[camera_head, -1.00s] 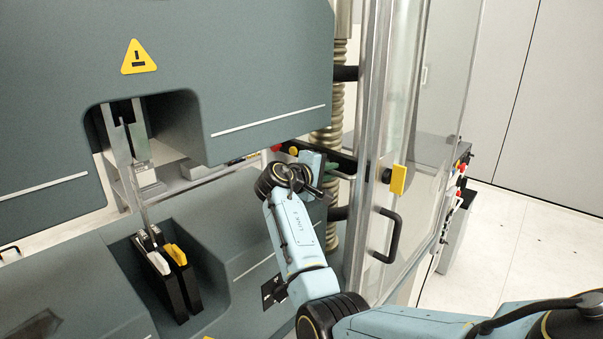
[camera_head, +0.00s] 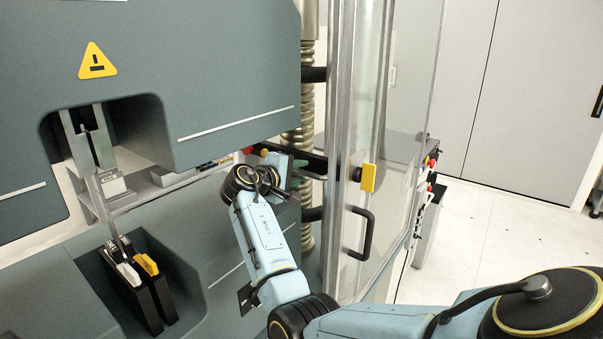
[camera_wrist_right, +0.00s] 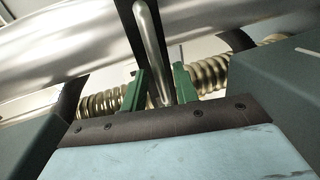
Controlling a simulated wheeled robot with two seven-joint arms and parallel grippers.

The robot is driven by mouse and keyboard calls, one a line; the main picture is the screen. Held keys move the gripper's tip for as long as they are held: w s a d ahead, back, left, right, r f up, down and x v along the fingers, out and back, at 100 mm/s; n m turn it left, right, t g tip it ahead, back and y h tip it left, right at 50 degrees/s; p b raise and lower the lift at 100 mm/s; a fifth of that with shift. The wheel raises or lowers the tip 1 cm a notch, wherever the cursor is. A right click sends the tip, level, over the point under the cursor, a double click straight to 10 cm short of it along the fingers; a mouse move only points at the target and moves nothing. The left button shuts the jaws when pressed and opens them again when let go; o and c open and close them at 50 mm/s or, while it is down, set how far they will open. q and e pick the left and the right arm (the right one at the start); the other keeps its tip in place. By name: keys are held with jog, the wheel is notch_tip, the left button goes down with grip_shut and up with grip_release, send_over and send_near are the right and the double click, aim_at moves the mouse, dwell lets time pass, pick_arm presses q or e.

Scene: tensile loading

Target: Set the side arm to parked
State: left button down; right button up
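My right gripper (camera_head: 299,166) has green fingers and is in front of a dark horizontal bar (camera_head: 312,160) between the grey machine and the clear door. In the right wrist view the two green fingers (camera_wrist_right: 160,88) stand apart. A bright silver rod (camera_wrist_right: 150,50) along a dark bar (camera_wrist_right: 132,38) runs down into the gap between them. I cannot tell whether the fingers touch it, or whether this bar is the side arm. My wrist hides part of the bar in the head view. My left gripper is not in view.
The grey machine (camera_head: 190,60) fills the left, with grips (camera_head: 140,275) in its recess. A ribbed metal column (camera_head: 307,110) stands just behind my gripper. The clear door (camera_head: 400,80), with a black handle (camera_head: 360,235) and yellow latch (camera_head: 368,178), is close on the right. Floor farther right is clear.

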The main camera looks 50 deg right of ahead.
jog(key=b+v, duration=0.2)
jog(key=v, duration=1)
jog(key=shift+s, duration=0.1)
